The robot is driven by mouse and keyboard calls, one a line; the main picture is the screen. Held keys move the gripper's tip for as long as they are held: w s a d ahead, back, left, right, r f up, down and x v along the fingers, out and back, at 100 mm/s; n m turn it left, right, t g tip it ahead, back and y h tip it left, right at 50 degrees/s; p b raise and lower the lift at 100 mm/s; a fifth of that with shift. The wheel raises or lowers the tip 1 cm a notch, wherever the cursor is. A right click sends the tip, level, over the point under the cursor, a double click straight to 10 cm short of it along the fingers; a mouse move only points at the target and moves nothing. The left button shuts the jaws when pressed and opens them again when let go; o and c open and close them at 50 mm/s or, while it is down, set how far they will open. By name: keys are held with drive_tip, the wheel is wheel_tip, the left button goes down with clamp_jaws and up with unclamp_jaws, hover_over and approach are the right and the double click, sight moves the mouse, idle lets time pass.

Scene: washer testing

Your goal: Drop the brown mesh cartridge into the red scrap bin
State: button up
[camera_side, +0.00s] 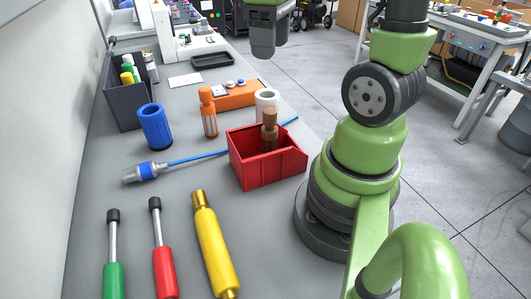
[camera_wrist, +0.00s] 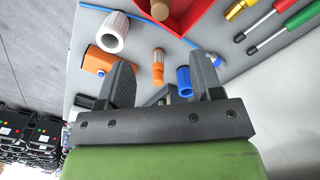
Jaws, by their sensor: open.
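The brown mesh cartridge (camera_side: 269,132) stands upright inside the red scrap bin (camera_side: 262,175), its top rising above the rim. The bin's walls hide its lower part. In the wrist view, the cartridge (camera_wrist: 160,10) and part of the bin (camera_wrist: 192,14) show at the top edge. My gripper (camera_wrist: 164,74) is open, with its two dark fingers spread and nothing held between them. The bin lies beyond the fingers, apart from them. In the side view, the dark end of my arm hangs at the top, behind the bin; its fingers are not clear there.
A blue-tipped probe (camera_side: 146,171) lies left. Yellow (camera_side: 214,245), red (camera_side: 164,265) and green (camera_side: 113,275) tools lie in front.

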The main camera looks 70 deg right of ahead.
wheel_tip(320, 180, up, 3)
drive_tip(key=shift+r, duration=0.2)
drive_tip(key=s+a+r+m+t+y, duration=0.1)
drive_tip(key=s+a+m+t, duration=0.1)
drive_tip(key=a, duration=0.4)
drive_tip(key=s+a+r+m+t+y, duration=0.1)
drive_tip(key=s+a+m+t, duration=0.1)
drive_tip(key=a+t, duration=0.3)
drive_tip(key=shift+a, duration=0.8)
